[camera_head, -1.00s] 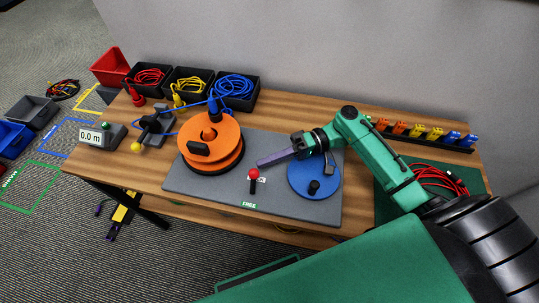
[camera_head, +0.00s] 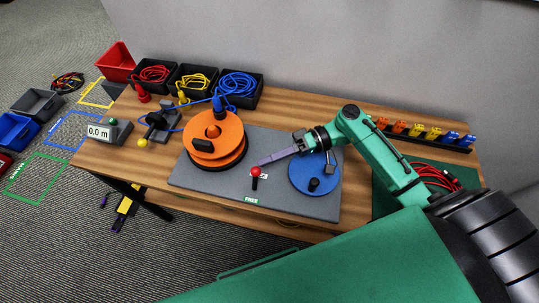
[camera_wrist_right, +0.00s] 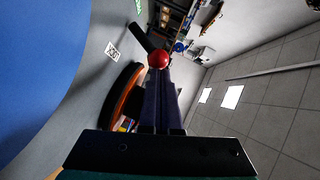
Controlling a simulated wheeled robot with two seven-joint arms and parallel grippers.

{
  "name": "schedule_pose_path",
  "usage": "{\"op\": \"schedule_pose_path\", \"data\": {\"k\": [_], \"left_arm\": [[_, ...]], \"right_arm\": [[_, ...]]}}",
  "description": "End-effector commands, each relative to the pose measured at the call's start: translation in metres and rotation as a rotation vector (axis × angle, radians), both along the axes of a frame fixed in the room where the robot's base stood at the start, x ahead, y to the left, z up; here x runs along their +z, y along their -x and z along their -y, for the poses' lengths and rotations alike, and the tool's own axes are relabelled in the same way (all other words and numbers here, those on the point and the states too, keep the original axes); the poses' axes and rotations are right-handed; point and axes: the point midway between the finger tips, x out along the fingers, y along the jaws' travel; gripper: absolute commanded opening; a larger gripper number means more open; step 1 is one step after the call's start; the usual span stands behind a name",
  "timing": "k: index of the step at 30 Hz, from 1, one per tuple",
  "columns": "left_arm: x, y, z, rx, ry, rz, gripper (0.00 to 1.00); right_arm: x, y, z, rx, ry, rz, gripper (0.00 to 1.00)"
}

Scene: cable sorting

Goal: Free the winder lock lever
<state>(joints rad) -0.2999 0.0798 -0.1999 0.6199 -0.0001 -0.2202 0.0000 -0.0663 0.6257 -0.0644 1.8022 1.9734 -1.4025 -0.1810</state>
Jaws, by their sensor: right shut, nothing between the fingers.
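The winder lock lever has a red ball knob (camera_head: 256,172) on a dark stem, standing on the grey winder plate (camera_head: 220,190). A green FREE label (camera_head: 250,200) lies on its near side; a white label beside the knob is partly hidden. My right gripper (camera_head: 262,164) is shut and empty, its tips just behind the knob. In the right wrist view the red knob (camera_wrist_right: 158,59) lies right at the shut fingertips (camera_wrist_right: 160,76); I cannot tell whether they touch. My left gripper (camera_head: 110,212) hangs low beyond the table's front left edge, fingers apart and empty.
An orange reel (camera_head: 215,140) stands left of the lever, and a blue disc with a black knob (camera_head: 314,172) lies right under my right wrist. A cable guide (camera_head: 158,125) and a 0.0 m display (camera_head: 98,132) stand at left. Cable bins (camera_head: 195,92) line the back.

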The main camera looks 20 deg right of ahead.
Motion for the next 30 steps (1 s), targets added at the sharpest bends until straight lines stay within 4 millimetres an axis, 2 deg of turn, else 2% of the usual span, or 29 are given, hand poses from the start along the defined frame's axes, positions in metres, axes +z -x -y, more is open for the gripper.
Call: {"op": "schedule_pose_path", "data": {"k": [9, 18, 26, 30], "left_arm": [[0.042, 0.000, 0.000, 0.000, 0.000, 0.001, 0.60], [0.076, 0.000, 0.000, 0.000, 0.000, 0.001, 0.60], [0.093, 0.000, 0.000, 0.000, 0.000, 0.001, 0.60], [0.090, 0.000, 0.000, 0.000, 0.000, 0.001, 0.60]], "right_arm": [[0.020, 0.017, -0.010, 0.003, 0.117, 0.185, 0.00], [0.026, 0.038, -0.024, 0.004, 0.269, 0.427, 0.00], [0.024, 0.055, -0.034, 0.004, 0.386, 0.612, 0.00], [0.021, 0.054, -0.034, 0.002, 0.395, 0.625, 0.00]]}}
